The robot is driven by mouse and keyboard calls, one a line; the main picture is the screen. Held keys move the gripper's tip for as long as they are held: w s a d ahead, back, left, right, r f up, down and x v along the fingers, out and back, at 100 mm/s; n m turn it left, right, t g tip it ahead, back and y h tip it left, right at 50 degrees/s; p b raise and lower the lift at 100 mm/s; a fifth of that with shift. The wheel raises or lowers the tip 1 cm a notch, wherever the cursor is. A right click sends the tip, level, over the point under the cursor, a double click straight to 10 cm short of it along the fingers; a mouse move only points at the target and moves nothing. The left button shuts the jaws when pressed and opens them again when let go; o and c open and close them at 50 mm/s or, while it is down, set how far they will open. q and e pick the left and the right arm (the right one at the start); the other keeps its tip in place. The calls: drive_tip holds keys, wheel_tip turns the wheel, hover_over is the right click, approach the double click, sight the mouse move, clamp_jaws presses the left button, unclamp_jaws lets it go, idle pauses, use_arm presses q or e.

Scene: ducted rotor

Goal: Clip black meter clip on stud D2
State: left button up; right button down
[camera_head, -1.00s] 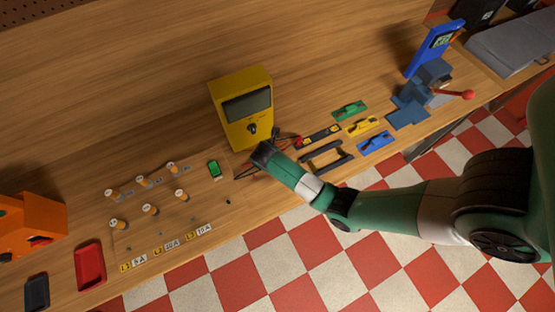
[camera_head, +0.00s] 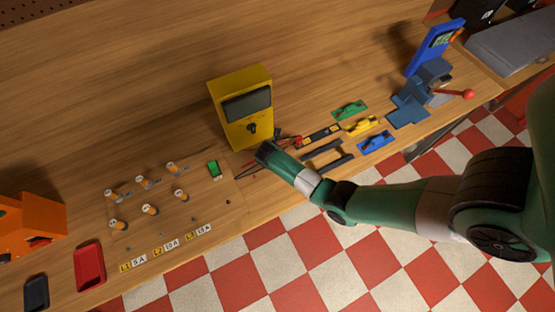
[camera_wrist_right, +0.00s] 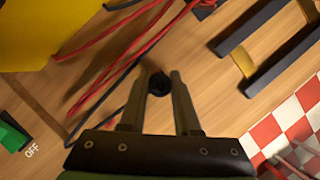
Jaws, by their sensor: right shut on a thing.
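My right gripper (camera_head: 263,155) is low over the bench, just in front of the yellow meter (camera_head: 245,112). In the right wrist view its two fingers (camera_wrist_right: 158,88) are closed around a small dark round piece, the black meter clip (camera_wrist_right: 158,84). A black lead (camera_wrist_right: 118,112) runs beside it. Several studs with white and orange collars stand on the board to the left, such as one stud (camera_head: 180,195). I cannot read which one is D2. My left gripper is not in view.
Red leads (camera_wrist_right: 120,50) lie near the meter. A green switch (camera_head: 214,169) marked OFF sits on the board. Black bars (camera_head: 325,152) and green, yellow and blue pieces (camera_head: 362,125) lie to the right. An orange box (camera_head: 35,225) and red tray (camera_head: 90,265) are left.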

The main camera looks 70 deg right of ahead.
idle(0.3)
drive_tip(key=shift+r, duration=0.3)
drive_tip(key=r, duration=0.3)
drive_tip(key=shift+s+r, duration=0.2)
drive_tip(key=shift+s, duration=0.1)
drive_tip(key=s+a+r, duration=0.1)
drive_tip(key=s+r, duration=0.8)
drive_tip(key=s, duration=0.4)
drive_tip(key=shift+s+a, duration=0.2)
drive_tip(key=shift+p, duration=0.35)
